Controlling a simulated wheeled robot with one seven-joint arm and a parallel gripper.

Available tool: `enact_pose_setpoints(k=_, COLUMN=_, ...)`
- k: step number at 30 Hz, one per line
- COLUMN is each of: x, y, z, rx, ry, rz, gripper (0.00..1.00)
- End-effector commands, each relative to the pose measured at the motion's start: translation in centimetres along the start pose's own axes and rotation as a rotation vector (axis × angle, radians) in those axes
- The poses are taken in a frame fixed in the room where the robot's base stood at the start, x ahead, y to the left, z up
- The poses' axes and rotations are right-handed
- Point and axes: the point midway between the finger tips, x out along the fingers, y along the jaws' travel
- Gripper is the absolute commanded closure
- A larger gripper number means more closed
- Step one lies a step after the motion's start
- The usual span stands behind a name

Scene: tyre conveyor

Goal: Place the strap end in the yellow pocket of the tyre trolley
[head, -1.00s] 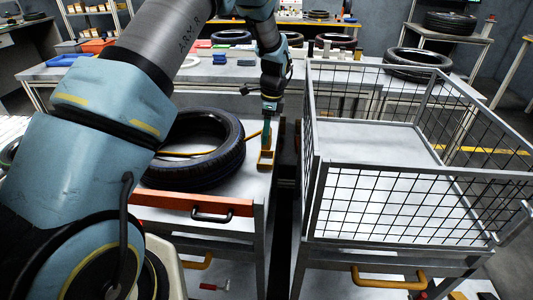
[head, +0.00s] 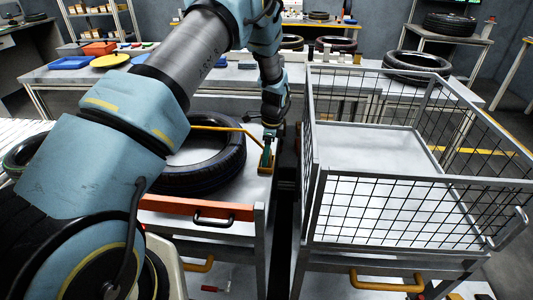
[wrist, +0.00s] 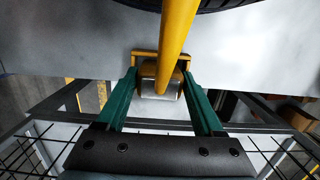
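The yellow strap (head: 218,128) runs across the tyre (head: 225,172) and slopes down to the yellow pocket (head: 265,169) on the trolley's right side. In the wrist view the strap (wrist: 178,35) comes down between my fingers. Its lower end meets a grey block inside the yellow pocket frame (wrist: 145,55); how deep it sits cannot be told. My gripper (head: 268,147) points down at the pocket. In the wrist view the green fingers of my gripper (wrist: 160,85) stand apart, one on each side of the block and strap, with gaps beside the strap.
A wire-mesh cage trolley (head: 312,190) stands close on the right, across a narrow dark gap. The tyre trolley has an orange front bar (head: 185,206) with a black handle. A workbench (head: 230,75) stands behind.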

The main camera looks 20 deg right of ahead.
Motion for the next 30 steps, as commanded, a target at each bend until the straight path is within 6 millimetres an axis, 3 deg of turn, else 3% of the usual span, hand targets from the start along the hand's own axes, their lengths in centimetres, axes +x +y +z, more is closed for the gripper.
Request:
enact_pose_setpoints(k=1, x=-0.1, y=0.0, z=0.0, rx=0.0, ry=0.0, rz=0.0, gripper=0.24)
enact_pose_setpoints(k=6, x=-0.1, y=0.0, z=0.0, rx=0.0, ry=0.0, rz=0.0, gripper=0.06)
enact_pose_setpoints(k=17, x=-0.7, y=-0.1, z=0.0, rx=0.0, ry=0.0, rz=-0.002, gripper=0.06)
enact_pose_setpoints(k=23, x=-3.8, y=-0.1, z=0.0, rx=0.0, ry=0.002, rz=-0.005, gripper=0.06)
enact_pose_setpoints(k=30, x=-8.8, y=-0.1, z=0.0, rx=-0.001, ry=0.002, rz=-0.004, gripper=0.06)
